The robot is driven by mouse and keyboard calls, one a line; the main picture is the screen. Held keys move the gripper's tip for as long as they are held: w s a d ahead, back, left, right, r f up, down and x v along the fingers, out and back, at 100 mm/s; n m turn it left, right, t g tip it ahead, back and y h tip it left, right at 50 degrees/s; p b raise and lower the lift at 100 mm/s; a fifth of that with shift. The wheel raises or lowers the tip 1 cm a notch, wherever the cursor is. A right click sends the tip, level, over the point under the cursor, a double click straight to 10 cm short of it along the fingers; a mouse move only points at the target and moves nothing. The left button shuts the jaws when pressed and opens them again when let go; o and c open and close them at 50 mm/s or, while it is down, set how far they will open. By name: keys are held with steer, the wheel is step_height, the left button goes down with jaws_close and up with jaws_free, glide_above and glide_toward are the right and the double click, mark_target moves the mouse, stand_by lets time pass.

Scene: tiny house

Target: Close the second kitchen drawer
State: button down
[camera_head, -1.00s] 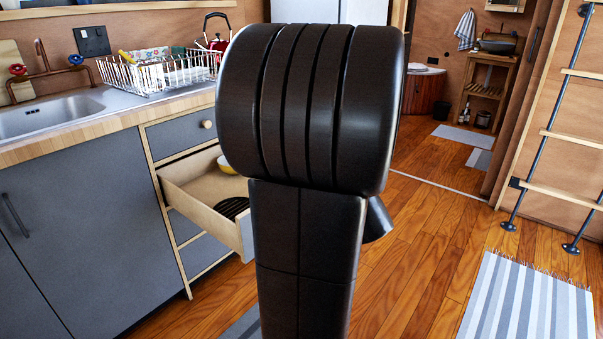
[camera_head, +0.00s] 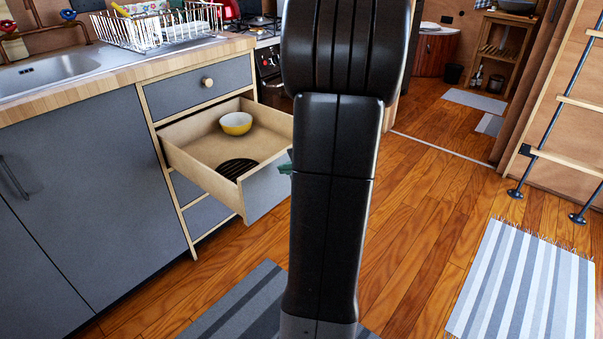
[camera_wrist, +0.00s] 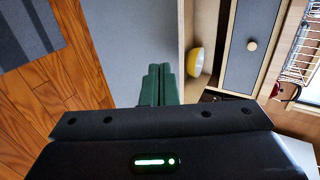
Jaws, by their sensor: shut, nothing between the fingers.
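The second kitchen drawer (camera_head: 268,189) is pulled well out, below a shut top drawer (camera_head: 198,86). It has a grey front and pale wooden walls. A yellow bowl (camera_head: 235,123) and a dark round slatted item (camera_head: 237,169) lie in it. In the wrist view the drawer's grey front (camera_wrist: 125,40) and the yellow bowl (camera_wrist: 194,58) show beyond my gripper (camera_wrist: 159,70). Its green fingers are together and empty, in front of the drawer front. Whether they touch it I cannot tell. In the head view my arm hides most of the gripper; a green bit shows beside the drawer's right edge.
The counter (camera_head: 130,77) carries a sink and a white dish rack (camera_head: 160,28). A stove (camera_head: 268,60) stands beyond the drawers. A dark striped rug (camera_head: 235,305) lies before the cabinets, and a pale striped rug (camera_head: 525,280) at right. A ladder (camera_head: 545,110) stands at far right.

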steer(key=shift+w+a+r, duration=0.1)
steer(key=shift+w+a, duration=0.6)
steer(key=shift+a, duration=0.3)
